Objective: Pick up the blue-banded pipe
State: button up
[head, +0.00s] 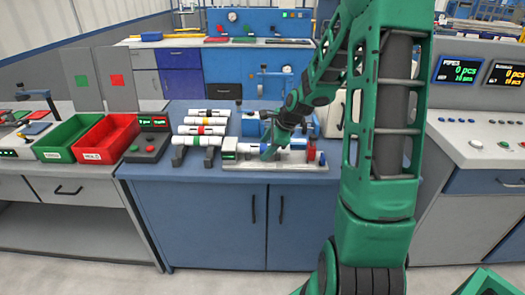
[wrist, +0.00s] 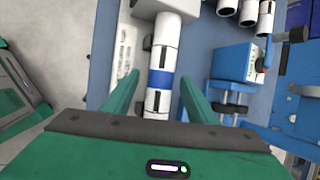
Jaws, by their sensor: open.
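The blue-banded pipe is white with a blue band (wrist: 160,79) and runs up the middle of the wrist view. In the head view its white part (head: 248,148) shows on a pale fixture (head: 240,164) at the front of the blue workbench; my gripper hides its band. My gripper (wrist: 160,85) is open, with one green finger on each side of the pipe near the band. In the head view my gripper (head: 270,150) is over the fixture. I cannot tell whether the fingers touch the pipe.
Several white pipes with coloured bands (head: 205,130) lie on a rack to the left. Blue equipment (wrist: 235,75) stands close beside the pipe. Green (head: 62,137) and red (head: 108,138) bins and a button box (head: 148,143) are farther left. A console (head: 480,140) is at right.

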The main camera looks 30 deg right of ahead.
jog(key=shift+c, duration=0.6)
jog(key=c, duration=1.1)
jog(key=shift+c, duration=0.2)
jog(key=shift+s+d+r, duration=0.1)
jog(key=shift+s+r, duration=0.2)
jog(key=shift+r, duration=0.05)
jog(key=s+d+r, duration=0.3)
jog(key=s+r, duration=0.4)
jog(key=s, duration=0.6)
jog(key=shift+r, duration=0.2)
